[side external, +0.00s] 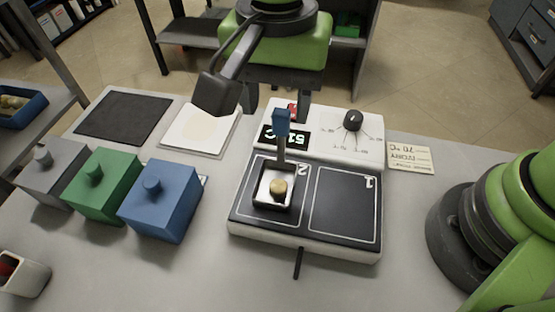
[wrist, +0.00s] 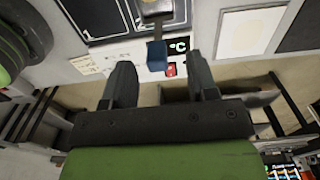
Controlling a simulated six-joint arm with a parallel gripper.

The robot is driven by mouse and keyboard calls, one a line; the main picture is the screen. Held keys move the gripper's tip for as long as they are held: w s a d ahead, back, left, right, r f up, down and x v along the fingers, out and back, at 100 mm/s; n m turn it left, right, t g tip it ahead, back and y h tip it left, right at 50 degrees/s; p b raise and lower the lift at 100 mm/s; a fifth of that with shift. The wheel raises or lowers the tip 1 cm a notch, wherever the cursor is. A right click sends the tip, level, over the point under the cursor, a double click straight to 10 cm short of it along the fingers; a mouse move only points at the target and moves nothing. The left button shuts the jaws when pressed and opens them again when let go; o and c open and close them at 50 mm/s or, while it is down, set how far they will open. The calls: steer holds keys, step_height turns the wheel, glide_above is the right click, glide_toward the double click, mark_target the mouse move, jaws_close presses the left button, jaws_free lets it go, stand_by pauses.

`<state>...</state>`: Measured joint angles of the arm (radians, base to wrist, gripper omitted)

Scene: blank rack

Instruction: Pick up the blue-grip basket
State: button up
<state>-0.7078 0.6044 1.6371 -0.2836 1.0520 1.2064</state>
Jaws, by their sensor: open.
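The blue-grip basket (side external: 262,203) sits on zone 2 of the black-topped hot plate (side external: 343,213). It is a small open metal tray with a yellowish round piece (side external: 278,187) inside. Its handle rises toward the back and ends in a blue grip (side external: 282,121). In the wrist view the blue grip (wrist: 157,56) lies just beyond my gripper (wrist: 161,78), roughly between the lines of its two fingers. The fingers are apart with nothing between them. In the side view my gripper is behind the grip, and its fingers are partly hidden.
Blue (side external: 160,205), green (side external: 103,188) and grey (side external: 57,177) lidded blocks stand at left. A white board (side external: 201,143) and a dark mat (side external: 124,117) lie behind them. A dial (side external: 353,120) and a display (side external: 285,138) are near the grip. A 70 °C card (side external: 410,158) lies at right.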

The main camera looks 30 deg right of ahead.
step_height(320, 180, down, 5)
steer(key=shift+s+d+r, duration=0.1)
steer(key=shift+s+d, duration=0.05)
jaws_close()
